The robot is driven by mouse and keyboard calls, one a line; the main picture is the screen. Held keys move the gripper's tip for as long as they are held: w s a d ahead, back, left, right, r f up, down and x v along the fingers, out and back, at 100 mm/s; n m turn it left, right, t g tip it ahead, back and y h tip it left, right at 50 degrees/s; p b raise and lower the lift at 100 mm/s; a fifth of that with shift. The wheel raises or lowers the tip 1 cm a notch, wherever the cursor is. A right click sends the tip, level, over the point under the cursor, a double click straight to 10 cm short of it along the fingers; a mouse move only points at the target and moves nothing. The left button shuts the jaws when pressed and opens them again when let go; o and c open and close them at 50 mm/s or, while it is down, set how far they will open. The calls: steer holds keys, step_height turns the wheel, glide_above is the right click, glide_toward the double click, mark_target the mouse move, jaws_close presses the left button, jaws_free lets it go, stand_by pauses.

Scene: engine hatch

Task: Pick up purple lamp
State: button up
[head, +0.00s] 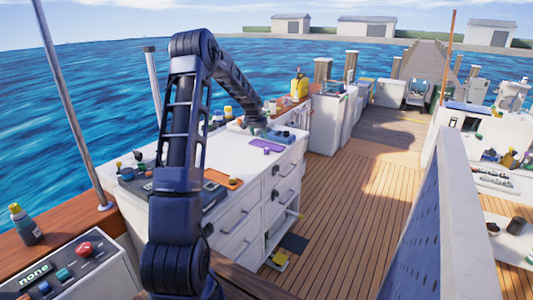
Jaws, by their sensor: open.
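A small purple thing (267,150), which looks like the purple lamp, sits on a flat purple patch on the white cabinet top, near its front edge. It is too small to make out its shape. My gripper (257,130) is at the end of my dark arm, which arches over the cabinet. It hangs low over the cabinet top, just behind and slightly left of the purple thing, and looks apart from it. Its fingers are small and hard to make out, and nothing is seen held in it.
The white cabinet (243,222) has drawers and an open lower shelf. An orange mat (218,178) and several small knobs lie on its left part. A control panel with a red button (83,250) is at lower left.

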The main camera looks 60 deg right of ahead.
steer(key=s+d+f, duration=0.1)
steer(key=s+d, duration=0.1)
glide_above(266, 149)
steer(key=a, duration=0.1)
step_height(266, 149, down, 5)
steer(key=shift+a+f, duration=0.15)
steer(key=shift+f, duration=0.05)
steer(key=shift+a+x, duration=0.15)
steer(key=shift+x, duration=1.15)
steer(key=shift+a+x, duration=0.15)
steer(key=shift+x, duration=1.15)
steer(key=shift+f, duration=0.1)
steer(key=c, duration=1.1)
